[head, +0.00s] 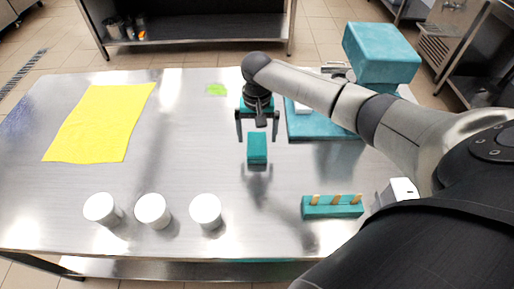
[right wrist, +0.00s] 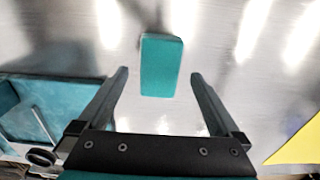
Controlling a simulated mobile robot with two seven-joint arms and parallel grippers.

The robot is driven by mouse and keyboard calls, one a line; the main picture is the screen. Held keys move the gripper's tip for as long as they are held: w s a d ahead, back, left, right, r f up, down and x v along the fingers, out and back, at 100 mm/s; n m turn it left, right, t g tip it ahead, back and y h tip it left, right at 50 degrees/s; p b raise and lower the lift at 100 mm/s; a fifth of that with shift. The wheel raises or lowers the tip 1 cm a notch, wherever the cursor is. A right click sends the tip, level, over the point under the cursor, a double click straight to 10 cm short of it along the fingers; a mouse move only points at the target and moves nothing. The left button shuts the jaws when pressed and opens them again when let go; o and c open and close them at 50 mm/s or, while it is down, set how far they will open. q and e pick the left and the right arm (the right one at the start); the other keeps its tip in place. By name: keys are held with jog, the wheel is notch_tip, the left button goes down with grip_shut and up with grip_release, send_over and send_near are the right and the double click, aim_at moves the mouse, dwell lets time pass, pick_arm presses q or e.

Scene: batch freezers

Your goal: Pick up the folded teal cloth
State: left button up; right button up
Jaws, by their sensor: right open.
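The folded teal cloth (head: 257,152) is a small, block-shaped bundle on the steel table, near the middle of the head view. It also shows in the right wrist view (right wrist: 161,66), lying between and partly beyond the fingertips. My right gripper (head: 257,136) is open, its fingers pointing down on either side of the cloth's far end in the head view. In the right wrist view the open jaws (right wrist: 159,75) have a gap on both sides of the cloth and hold nothing. The exact height of the fingertips above the table is hard to tell. My left gripper is out of view.
Three white cups (head: 153,209) stand at the front left of the table (head: 190,120). A yellow cloth (head: 100,122) lies at the left. A teal holder (head: 332,208) with wooden pieces sits front right. A teal tray (head: 302,128) is behind my right arm; a green patch (head: 217,89) lies farther back.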

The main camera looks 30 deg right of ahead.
aim_at(257, 146)
jog(key=f, duration=0.2)
jog(key=f+b, duration=0.1)
jog(key=f, duration=0.1)
jog(key=shift+s+a+f+b, duration=0.1)
jog(key=shift+s+f+b, duration=0.1)
jog(key=shift+f+b, duration=0.15)
jog(key=shift+f, duration=0.25)
jog(key=shift+c, duration=0.9)
jog(key=c, duration=1.1)
